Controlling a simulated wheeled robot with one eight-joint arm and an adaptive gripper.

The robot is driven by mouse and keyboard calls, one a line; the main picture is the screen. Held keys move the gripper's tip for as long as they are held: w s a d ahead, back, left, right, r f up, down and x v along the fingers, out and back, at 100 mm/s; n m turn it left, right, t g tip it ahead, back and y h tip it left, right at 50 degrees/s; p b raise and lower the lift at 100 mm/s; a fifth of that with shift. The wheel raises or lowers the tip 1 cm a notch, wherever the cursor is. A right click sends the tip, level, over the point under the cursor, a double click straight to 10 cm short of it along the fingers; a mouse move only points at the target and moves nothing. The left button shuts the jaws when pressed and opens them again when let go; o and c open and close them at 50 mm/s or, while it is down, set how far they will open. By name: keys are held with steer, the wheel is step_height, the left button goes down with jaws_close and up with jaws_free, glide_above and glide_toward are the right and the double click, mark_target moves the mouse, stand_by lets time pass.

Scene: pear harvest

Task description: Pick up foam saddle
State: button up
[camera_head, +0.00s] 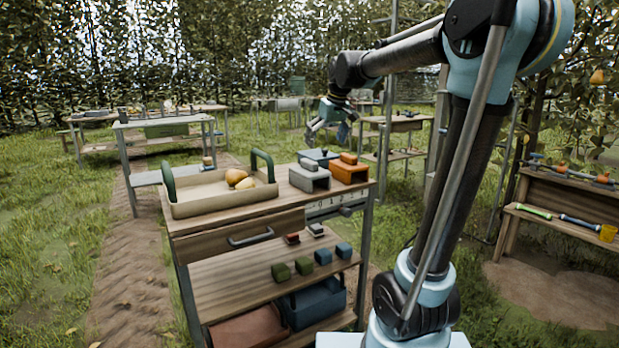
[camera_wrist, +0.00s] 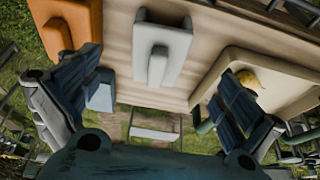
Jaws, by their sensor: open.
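Several saddle-shaped blocks stand on the wooden bench top: a grey one (camera_head: 309,178), an orange one (camera_head: 348,170) and a blue one (camera_head: 319,157). The pictures do not tell which is the foam saddle. My gripper (camera_head: 333,120) is above the back of the bench, pointing down, open and empty. In the wrist view, the grey block (camera_wrist: 162,50) lies ahead between the spread fingers of my gripper (camera_wrist: 158,82), apart from them. The orange block (camera_wrist: 72,24) is beyond the left finger, partly hidden. The blue block (camera_wrist: 99,95) is beside that finger.
A beige tray (camera_head: 205,207) with green handles holds pears on the left of the bench top. Small coloured blocks (camera_head: 303,266) sit on the middle shelf, and a blue bin (camera_head: 313,304) is below. A side bench (camera_head: 560,208) with tools stands at the right.

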mark_target(309, 161)
steer(key=w+a+r, duration=0.1)
steer(key=w+a, duration=0.2)
steer(key=w, duration=0.1)
steer(key=shift+n, duration=0.3)
steer(key=x, duration=1.1)
steer(key=shift+a, duration=0.3)
steer(key=shift+x, duration=2.8)
steer(key=shift+w+d, duration=0.1)
steer(key=shift+d, duration=0.05)
steer(key=c, duration=0.9)
